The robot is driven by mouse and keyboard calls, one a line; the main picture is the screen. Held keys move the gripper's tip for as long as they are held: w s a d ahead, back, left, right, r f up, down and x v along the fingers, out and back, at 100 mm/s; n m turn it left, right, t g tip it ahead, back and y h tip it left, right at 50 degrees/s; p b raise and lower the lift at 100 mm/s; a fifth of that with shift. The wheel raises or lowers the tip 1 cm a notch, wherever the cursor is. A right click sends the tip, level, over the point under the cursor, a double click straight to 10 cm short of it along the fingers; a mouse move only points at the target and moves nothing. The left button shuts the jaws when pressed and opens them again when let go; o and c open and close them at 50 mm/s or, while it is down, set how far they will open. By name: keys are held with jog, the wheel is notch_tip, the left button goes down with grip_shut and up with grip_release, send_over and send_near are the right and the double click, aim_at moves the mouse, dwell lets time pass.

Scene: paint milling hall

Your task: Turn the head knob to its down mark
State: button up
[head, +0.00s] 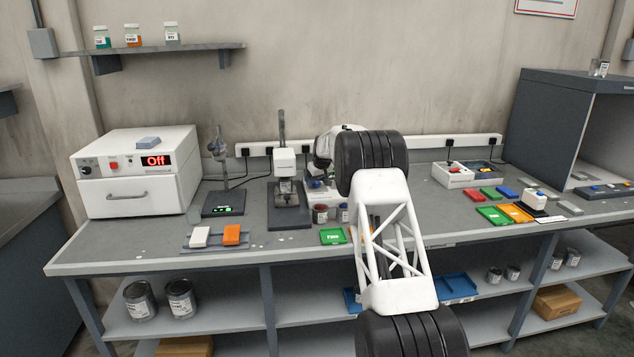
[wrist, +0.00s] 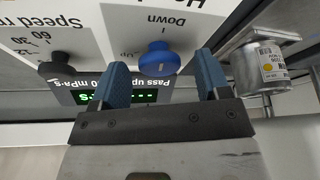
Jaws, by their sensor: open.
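The blue head knob (wrist: 158,58) is on a white panel in the wrist view, which shows the panel upside down. "Down" is printed above it in the picture and "Up" to its left. I cannot tell which mark the knob points to. My gripper (wrist: 163,72) is open, with one blue-grey finger on each side of the knob. I see no clear contact between fingers and knob. In the head view my own arm hides the gripper and most of the instrument (head: 316,188).
A black speed knob (wrist: 57,62) and a lit green display (wrist: 130,97) are beside the head knob. A metal can (wrist: 262,65) stands close to the right finger. On the bench, a green tray (head: 333,236) and a stand (head: 288,205) are near my arm.

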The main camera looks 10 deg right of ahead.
dwell(0.3)
jog(key=c, duration=0.9)
jog(key=shift+m, duration=0.6)
jog(key=o, duration=0.9)
jog(key=shift+r, duration=0.15)
